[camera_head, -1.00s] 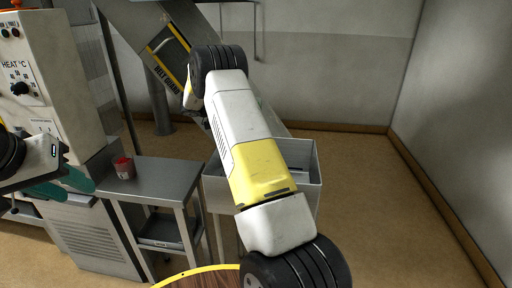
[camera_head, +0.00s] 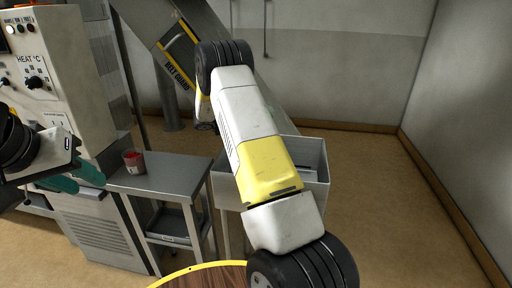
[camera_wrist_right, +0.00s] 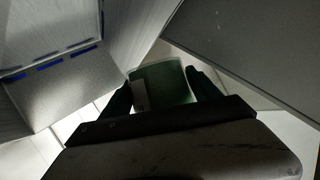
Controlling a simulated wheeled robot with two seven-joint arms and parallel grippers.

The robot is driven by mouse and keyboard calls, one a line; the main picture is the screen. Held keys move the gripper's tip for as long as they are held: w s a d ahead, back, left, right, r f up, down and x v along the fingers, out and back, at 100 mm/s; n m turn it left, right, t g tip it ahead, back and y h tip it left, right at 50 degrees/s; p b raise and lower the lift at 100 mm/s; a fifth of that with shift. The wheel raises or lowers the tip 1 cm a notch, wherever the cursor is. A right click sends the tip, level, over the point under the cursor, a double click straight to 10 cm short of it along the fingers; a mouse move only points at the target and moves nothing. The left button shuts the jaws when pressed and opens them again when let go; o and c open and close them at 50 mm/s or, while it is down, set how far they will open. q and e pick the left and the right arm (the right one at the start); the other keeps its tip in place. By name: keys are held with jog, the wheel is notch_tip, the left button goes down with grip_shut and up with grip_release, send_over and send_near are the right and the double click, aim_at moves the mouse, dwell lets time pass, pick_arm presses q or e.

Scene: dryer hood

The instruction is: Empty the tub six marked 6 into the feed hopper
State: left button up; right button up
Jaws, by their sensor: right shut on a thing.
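My right gripper (camera_wrist_right: 160,92) is shut on a green tub (camera_wrist_right: 172,80) with a pale label patch in the right wrist view. No number on the tub can be read. In the head view my right arm hides this gripper and the tub. A grey open-topped bin (camera_head: 318,170), which may be the feed hopper, stands behind and beside my right arm. Its inside is mostly hidden. My left gripper (camera_head: 75,178), with green fingers, looks open and empty at the left, in front of the control cabinet.
A small red tub (camera_head: 133,162) stands on a grey metal side table (camera_head: 175,178). The white control cabinet (camera_head: 55,75) is at the left, a sloping belt guard (camera_head: 178,62) at the back. A round wooden top with yellow rim (camera_head: 205,276) is at the front. Floor at the right is free.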

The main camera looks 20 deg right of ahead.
jog(key=shift+s+f+m+t, duration=0.25)
jog(key=shift+f+m+t, duration=0.05)
jog(key=shift+f, duration=0.6)
jog(key=shift+s+f+m, duration=0.1)
jog(key=shift+s+m, duration=0.15)
jog(key=shift+m, duration=0.25)
jog(key=shift+s+f+m+t+h, duration=0.2)
jog(key=shift+s+m+t+h, duration=0.1)
jog(key=shift+s+m+t, duration=0.4)
jog(key=shift+f+m+t+h, duration=0.2)
jog(key=shift+m+t, duration=0.1)
jog(key=shift+m, duration=0.35)
jog(key=shift+f+m+t+h, duration=0.2)
jog(key=shift+m+t, duration=0.1)
jog(key=shift+m, duration=0.35)
dwell(1.0)
jog(key=shift+s+r+m+t+h+p, duration=0.15)
jog(key=shift+r+m+t+h+p, duration=0.25)
jog(key=shift+r+m, duration=0.9)
dwell(1.5)
jog(key=shift+s+r+m+h, duration=0.3)
jog(key=shift+s+m, duration=0.15)
jog(key=shift+m, duration=0.15)
